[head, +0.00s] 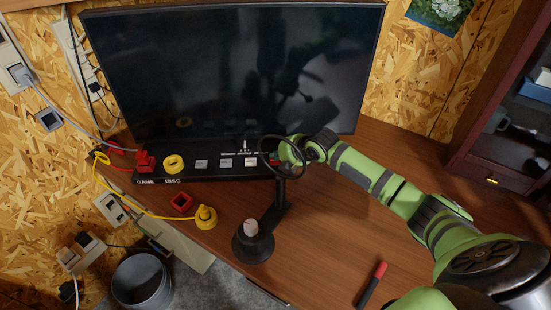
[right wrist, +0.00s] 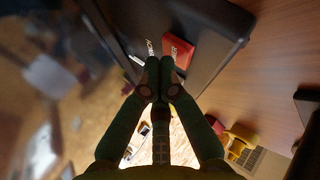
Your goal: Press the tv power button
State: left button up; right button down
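The TV (head: 235,70) stands at the back of the desk with a dark screen. A black button panel (head: 215,175) runs along its front, with several pale buttons (head: 226,163) on it. In the right wrist view a red button (right wrist: 178,52) with white lettering shows on the dark panel, beside a label that seems to read HOME. My right gripper (head: 287,155) is at the panel's right end, partly behind a black ring. In the wrist view its fingertips (right wrist: 160,65) are together and empty, close to the red button; I cannot tell whether they touch. My left gripper is not in view.
A black stand (head: 255,243) with a ring (head: 277,142) rises in front of the panel's right end. Red and yellow plugs (head: 205,215) and cables lie at the left. A red-capped marker (head: 371,285) lies at the front. The desk's right side is clear.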

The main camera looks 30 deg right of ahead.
aim_at(277, 162)
jog(key=shift+r, duration=0.55)
jog(key=shift+p, duration=0.3)
notch_tip(277, 162, up, 5)
jog(key=p, duration=0.4)
jog(key=shift+p, duration=0.35)
